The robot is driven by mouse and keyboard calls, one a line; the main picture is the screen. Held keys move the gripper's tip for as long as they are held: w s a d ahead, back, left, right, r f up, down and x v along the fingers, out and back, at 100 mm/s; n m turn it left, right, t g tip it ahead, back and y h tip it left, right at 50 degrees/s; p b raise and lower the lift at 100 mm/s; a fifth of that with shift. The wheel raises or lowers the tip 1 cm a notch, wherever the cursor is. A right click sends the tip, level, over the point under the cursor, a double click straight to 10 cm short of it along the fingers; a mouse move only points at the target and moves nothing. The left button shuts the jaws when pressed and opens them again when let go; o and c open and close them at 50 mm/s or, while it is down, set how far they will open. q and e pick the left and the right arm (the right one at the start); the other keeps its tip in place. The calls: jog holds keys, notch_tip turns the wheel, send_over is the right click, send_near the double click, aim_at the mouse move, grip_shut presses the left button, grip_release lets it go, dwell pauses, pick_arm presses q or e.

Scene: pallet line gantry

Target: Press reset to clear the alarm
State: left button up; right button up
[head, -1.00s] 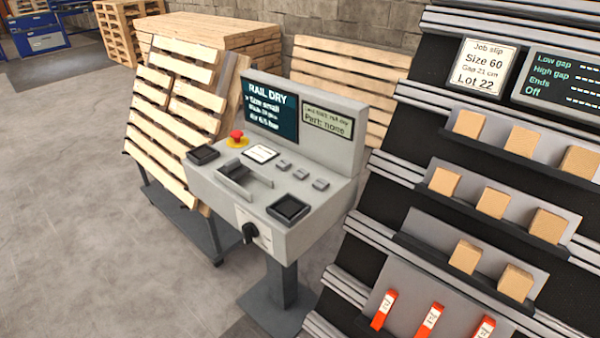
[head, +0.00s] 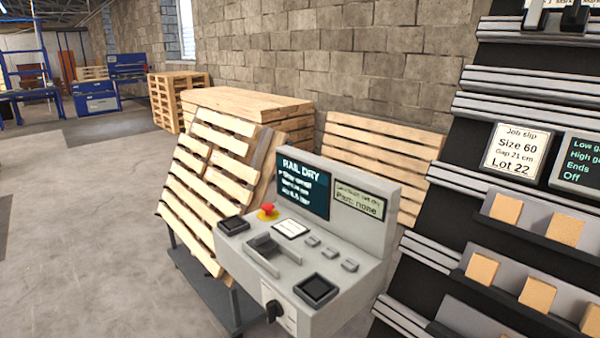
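A grey control console (head: 335,265) stands in the lower middle of the head view. Its dark screen (head: 303,187) reads "RAIL DRY" with several smaller lines that are hard to read. On the sloped top are a red mushroom button on a yellow base (head: 268,211), a white label (head: 291,228), small grey buttons (head: 331,254), two black square pads and a raised grey bracket. A black rotary knob (head: 273,310) is on the front. I cannot read which control is reset. Neither gripper is in view.
A black rack (head: 455,195) with grey rails stands at the right, holding wooden blocks (head: 565,229), a job slip (head: 515,151) and a display. A tilted pallet on a cart (head: 200,190) stands left of the console. Open floor (head: 80,230) lies at the left.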

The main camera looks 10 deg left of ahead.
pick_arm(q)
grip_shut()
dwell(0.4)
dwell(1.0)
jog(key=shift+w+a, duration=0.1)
